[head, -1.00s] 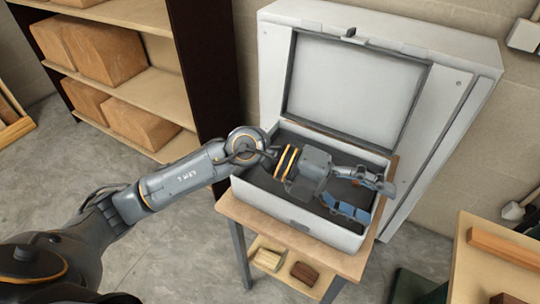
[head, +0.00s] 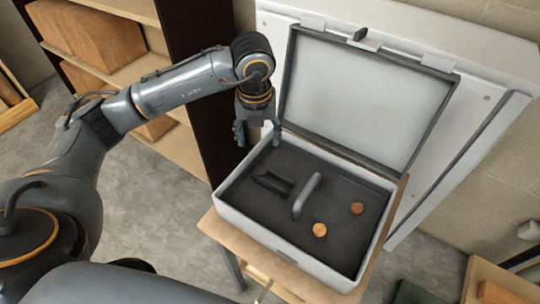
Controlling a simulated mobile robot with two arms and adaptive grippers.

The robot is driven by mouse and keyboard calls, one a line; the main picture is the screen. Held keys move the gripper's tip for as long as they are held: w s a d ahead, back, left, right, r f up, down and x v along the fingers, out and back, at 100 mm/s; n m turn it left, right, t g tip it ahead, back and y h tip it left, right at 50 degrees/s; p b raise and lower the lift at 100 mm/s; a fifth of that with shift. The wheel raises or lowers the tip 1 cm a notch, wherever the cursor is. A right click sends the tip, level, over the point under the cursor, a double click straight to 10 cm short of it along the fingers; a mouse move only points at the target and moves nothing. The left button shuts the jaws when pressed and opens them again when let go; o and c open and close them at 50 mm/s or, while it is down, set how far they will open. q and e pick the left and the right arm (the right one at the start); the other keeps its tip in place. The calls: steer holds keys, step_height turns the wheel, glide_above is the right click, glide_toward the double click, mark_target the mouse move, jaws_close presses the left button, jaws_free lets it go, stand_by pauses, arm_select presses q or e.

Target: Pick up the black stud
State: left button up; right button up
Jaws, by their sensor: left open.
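The open white case (head: 285,247) stands on a small wooden table, its lid raised at the back. On its dark floor, at the left, lies a small black piece (head: 272,183) with a raised part. It is the only loose black thing I see, but I cannot tell its shape well enough to be sure it is the stud. My left gripper (head: 258,138) points down at the case's back left corner, above and to the left of the black piece. Its fingers are apart and empty. My right gripper is not in view.
A grey arched bar (head: 306,196) stands in the middle of the case. Two round orange-brown pieces (head: 319,230) lie to its right. The raised lid (head: 365,95) closes off the back. A shelf with wooden blocks (head: 100,45) stands at the left.

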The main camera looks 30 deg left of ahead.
arm_select(q)
steer(key=f, duration=0.1)
steer(key=p, duration=0.2)
glide_above(259, 170)
steer(key=f, duration=0.6)
steer(key=shift+s, duration=0.35)
steer(key=shift+w+f, duration=0.15)
steer(key=shift+f, duration=0.25)
step_height(259, 170, down, 2)
steer(key=p, duration=0.3)
steer(key=shift+w+d+f, duration=0.1)
steer(key=shift+w, duration=0.05)
step_height(259, 170, down, 2)
steer(key=shift+w+f+p, duration=0.15)
steer(key=shift+f+p, duration=0.05)
steer(key=shift+p, duration=0.1)
steer(key=shift+f, duration=0.4)
steer(key=shift+c, duration=0.6)
steer(key=c, duration=0.5)
steer(key=shift+s, duration=0.25)
steer(key=shift+c, duration=1.3)
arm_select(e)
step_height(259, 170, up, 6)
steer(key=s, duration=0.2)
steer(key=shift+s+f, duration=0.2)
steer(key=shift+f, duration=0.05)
